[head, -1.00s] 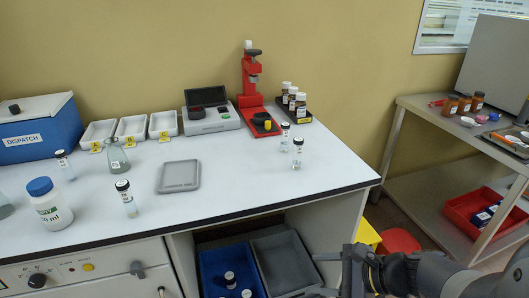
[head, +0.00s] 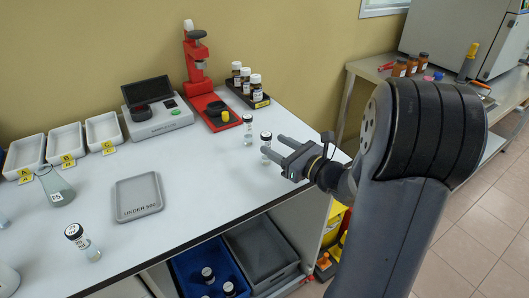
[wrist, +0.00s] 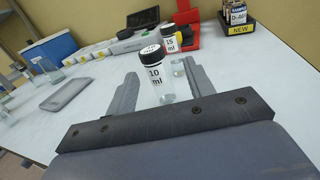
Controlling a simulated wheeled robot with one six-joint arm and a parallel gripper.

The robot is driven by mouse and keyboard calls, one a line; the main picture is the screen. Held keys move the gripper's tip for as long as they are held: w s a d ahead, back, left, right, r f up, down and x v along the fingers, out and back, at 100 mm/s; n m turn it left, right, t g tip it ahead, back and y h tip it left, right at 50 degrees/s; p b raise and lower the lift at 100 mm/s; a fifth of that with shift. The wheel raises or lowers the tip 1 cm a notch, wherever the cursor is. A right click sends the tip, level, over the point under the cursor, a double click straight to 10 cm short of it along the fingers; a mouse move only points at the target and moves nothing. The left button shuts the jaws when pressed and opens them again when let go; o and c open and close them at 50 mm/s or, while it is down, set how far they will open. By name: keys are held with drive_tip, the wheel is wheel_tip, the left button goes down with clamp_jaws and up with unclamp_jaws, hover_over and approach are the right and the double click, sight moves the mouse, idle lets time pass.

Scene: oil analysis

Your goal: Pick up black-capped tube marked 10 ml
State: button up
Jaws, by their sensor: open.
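The black-capped tube marked 10 ml (wrist: 156,75) stands upright on the white bench in the wrist view, between my two open fingers and a little beyond the gripper's body. In the head view the same tube (head: 266,146) stands near the bench's right edge, beside the fingertips. My gripper (head: 278,147) is open and empty, reaching in from the right, low over the bench. A second black-capped tube, marked 15 ml (wrist: 172,40), stands just behind, past the right finger; it also shows in the head view (head: 248,130).
A red press (head: 196,75) and a black rack of brown bottles (head: 243,92) stand at the back. Another black-capped tube (head: 83,242) is at the front left. Bench surface between the tray and the tubes is clear.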

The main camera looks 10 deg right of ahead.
drive_tip(key=shift+a+x, duration=0.25)
drive_tip(key=shift+x, duration=2.6)
drive_tip(key=shift+s+r, duration=0.15)
drive_tip(key=shift+c, duration=0.4)
drive_tip(key=c, duration=0.9)
